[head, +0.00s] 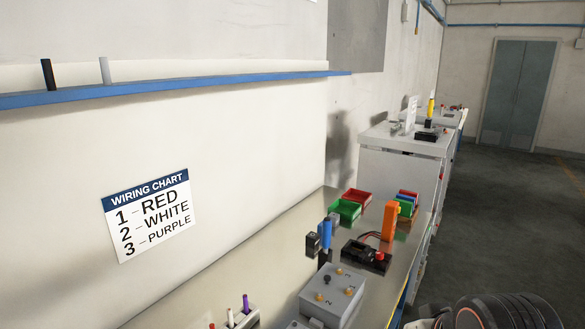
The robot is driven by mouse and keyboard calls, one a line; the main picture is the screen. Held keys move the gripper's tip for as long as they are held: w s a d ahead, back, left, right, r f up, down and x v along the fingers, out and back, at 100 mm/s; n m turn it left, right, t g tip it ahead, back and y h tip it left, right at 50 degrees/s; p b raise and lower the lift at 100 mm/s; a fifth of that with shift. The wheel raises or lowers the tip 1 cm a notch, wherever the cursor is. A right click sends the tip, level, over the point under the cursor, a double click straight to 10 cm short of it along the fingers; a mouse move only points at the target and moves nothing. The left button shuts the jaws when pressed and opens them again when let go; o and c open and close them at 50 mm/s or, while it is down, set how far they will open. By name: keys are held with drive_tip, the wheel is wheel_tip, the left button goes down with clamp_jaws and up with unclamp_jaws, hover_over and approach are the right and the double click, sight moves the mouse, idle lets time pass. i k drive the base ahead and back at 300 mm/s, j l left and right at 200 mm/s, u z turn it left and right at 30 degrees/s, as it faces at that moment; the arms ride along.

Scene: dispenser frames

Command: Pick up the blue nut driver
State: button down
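A blue upright handle (326,234), which looks like the blue nut driver, stands on the workbench (285,235) near the middle of the picture. It rises from a small dark holder, and its lower end is hidden. Small dark and grey pieces stand close beside it. Dark, rounded parts of my own arm show at the bottom right corner, off the bench's right edge. My gripper's fingertips do not show, so its state cannot be seen.
A grey box with knobs (332,294) stands in front of the handle. A black device (366,256) and an orange upright tool (389,220) are to its right. Green bins (346,210) and a red bin (357,196) stand behind. A wall borders the bench's left side.

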sight(327, 224)
drive_tip(key=i, duration=0.1)
drive_tip(key=i+l+u, duration=0.2)
drive_tip(key=u, duration=0.2)
drive_tip(key=i+l+u, duration=0.2)
drive_tip(key=u, duration=0.2)
